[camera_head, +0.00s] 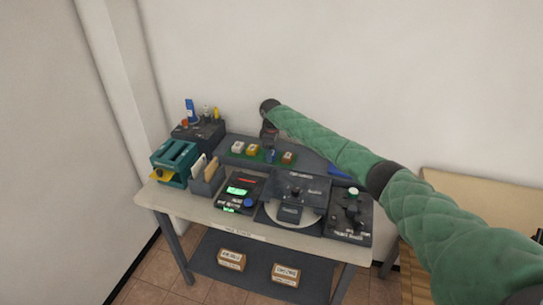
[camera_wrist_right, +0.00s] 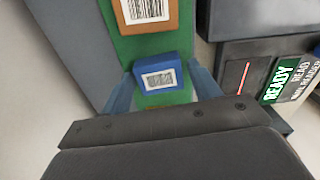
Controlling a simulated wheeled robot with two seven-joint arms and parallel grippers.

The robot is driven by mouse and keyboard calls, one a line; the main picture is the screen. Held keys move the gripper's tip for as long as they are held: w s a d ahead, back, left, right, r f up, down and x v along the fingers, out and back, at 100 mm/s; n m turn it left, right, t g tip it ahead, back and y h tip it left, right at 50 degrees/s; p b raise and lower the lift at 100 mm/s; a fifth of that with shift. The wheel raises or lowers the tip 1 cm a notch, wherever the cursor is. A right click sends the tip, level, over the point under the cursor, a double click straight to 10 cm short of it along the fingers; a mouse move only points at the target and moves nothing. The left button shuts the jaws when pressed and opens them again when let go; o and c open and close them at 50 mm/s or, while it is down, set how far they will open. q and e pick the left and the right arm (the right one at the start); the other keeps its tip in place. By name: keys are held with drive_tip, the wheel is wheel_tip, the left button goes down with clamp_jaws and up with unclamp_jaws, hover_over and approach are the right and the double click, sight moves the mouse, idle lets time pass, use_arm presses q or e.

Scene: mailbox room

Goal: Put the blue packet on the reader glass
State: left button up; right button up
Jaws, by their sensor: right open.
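The blue packet (camera_wrist_right: 158,70) has a white barcode label and lies on a green strip (camera_wrist_right: 187,45) in the right wrist view. It also shows small in the head view (camera_head: 270,156). My right gripper (camera_wrist_right: 162,88) is open, with one blue-grey finger on each side of the packet; I cannot tell whether they touch it. In the head view this gripper (camera_head: 269,147) hangs over the green strip. The reader glass (camera_wrist_right: 242,80) is a dark window with a red line, beside a green READY display (camera_wrist_right: 277,84); it also shows in the head view (camera_head: 244,180). My left gripper is out of view.
An orange packet (camera_wrist_right: 145,12) lies on the same strip just beyond the blue one. Other packets (camera_head: 238,147) lie along it. A dark device with a round plate (camera_head: 292,214) stands right of the reader. A teal rack (camera_head: 174,160) stands at left.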

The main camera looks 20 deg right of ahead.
drive_tip(key=c, duration=0.8)
drive_tip(key=shift+r+p, duration=1.8)
drive_tip(key=shift+r, duration=0.45)
drive_tip(key=shift+c, duration=0.2)
